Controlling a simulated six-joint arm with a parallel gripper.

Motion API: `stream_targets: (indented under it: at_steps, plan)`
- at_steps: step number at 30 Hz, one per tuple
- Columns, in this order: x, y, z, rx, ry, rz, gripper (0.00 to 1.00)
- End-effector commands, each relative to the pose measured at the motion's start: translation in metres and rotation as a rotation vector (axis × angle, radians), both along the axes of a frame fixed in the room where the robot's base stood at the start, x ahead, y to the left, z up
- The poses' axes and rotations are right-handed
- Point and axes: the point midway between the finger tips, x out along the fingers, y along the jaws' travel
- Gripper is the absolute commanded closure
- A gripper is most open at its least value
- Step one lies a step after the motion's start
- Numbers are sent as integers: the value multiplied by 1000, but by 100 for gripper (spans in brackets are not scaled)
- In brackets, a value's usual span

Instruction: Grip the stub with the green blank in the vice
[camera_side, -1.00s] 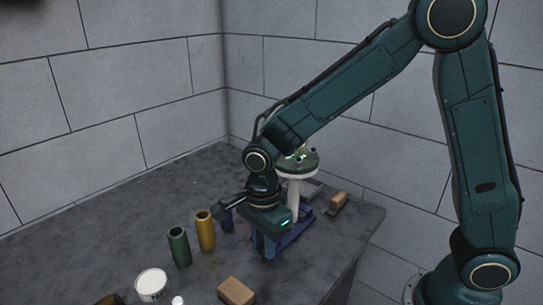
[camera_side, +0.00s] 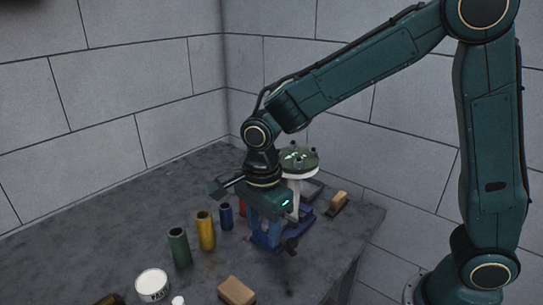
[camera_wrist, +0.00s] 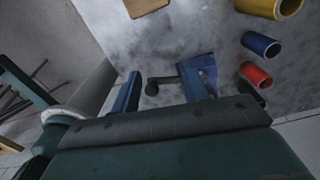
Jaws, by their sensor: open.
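The stub is a white upright pipe (camera_side: 294,190) topped by a round green blank (camera_side: 300,161) with small fittings on it. It stands just behind my gripper (camera_side: 268,211), and its lower end is partly hidden. The blue vice (camera_side: 265,238) is on the table below my gripper, with its dark handle (camera_side: 291,246) at the front. I cannot tell whether the stub's foot sits between the vice jaws. The vice (camera_wrist: 199,75) and its handle (camera_wrist: 152,88) also show in the wrist view. My gripper is open; its fingertips are hard to separate from the vice.
A green tube (camera_side: 179,248), a yellow tube (camera_side: 205,232), a blue tube (camera_side: 226,217) and a partly hidden red tube (camera_wrist: 256,75) stand left of the vice. A white tub (camera_side: 152,285) and a tan block (camera_side: 236,291) are in front. A small brush-like block (camera_side: 338,201) lies right.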

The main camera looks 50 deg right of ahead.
Motion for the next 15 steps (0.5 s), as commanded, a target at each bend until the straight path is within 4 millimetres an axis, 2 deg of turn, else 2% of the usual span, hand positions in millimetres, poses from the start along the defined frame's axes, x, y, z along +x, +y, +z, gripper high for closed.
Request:
stream_targets:
  at_steps: [9,15]
  plan:
    - [1,1,56,2,-5,1,55]
    - [0,0,82,2,-3,1,55]
